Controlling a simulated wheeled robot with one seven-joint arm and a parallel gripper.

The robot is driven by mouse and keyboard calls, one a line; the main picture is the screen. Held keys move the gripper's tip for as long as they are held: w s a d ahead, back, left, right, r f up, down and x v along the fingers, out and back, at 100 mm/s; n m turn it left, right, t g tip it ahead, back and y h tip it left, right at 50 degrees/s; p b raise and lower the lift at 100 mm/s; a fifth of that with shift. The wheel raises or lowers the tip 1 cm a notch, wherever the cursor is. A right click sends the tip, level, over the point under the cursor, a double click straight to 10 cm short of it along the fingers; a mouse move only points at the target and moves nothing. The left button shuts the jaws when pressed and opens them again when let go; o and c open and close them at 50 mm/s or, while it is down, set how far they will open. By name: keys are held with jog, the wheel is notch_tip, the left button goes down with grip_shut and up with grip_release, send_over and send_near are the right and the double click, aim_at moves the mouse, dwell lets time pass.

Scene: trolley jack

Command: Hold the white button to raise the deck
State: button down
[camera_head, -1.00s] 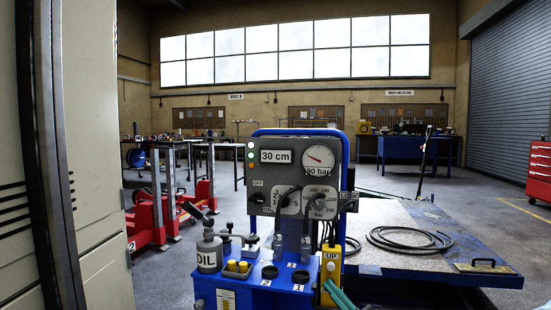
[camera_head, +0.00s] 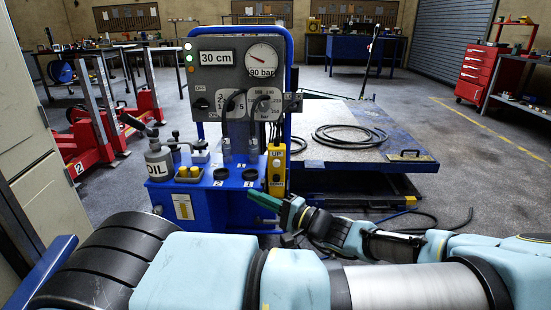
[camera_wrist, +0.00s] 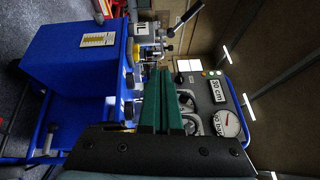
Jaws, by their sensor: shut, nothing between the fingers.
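The yellow control pendant (camera_head: 277,172), marked UP at its top, hangs at the right side of the blue pump unit (camera_head: 215,205). The blue-edged deck (camera_head: 350,150) stands low behind and right of the unit, with a coiled hose on top. The panel display (camera_head: 216,57) reads 30 cm. My gripper (camera_head: 292,211), with green fingers, is just below the pendant in the picture; contact cannot be told. In the wrist view the fingers (camera_wrist: 162,95) are together and empty; the pendant is not clearly visible there.
The pressure gauge (camera_head: 262,58) reads about 90 bar. An oil can (camera_head: 159,162) and yellow caps sit on the unit's top. Red stands (camera_head: 98,130) are at left, a red tool cabinet (camera_head: 483,73) at far right. Loose hose lies on the floor by the deck.

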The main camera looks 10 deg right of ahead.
aim_at(276, 164)
jog(key=w+d+r+n+t+h+p, duration=0.1)
jog(key=d+n+h, duration=0.3)
jog(key=n, duration=0.5)
jog(key=shift+d+r+h+p, duration=0.3)
jog(key=shift+d+h+p, duration=0.15)
jog(key=shift+d, duration=0.4)
jog(key=shift+w+d+b, duration=0.1)
jog(key=shift+w+d, duration=0.15)
jog(key=shift+w, duration=1.2)
jog(key=shift+w+d+b, duration=0.15)
jog(key=shift+w+d, duration=0.1)
jog(key=shift+w, duration=1.2)
jog(key=shift+w+d+b, duration=0.1)
jog(key=shift+w+d, duration=0.15)
jog(key=shift+w, duration=1.2)
jog(key=shift+w, duration=0.1)
jog(key=shift+w+d, duration=0.1)
jog(key=shift+w, duration=0.2)
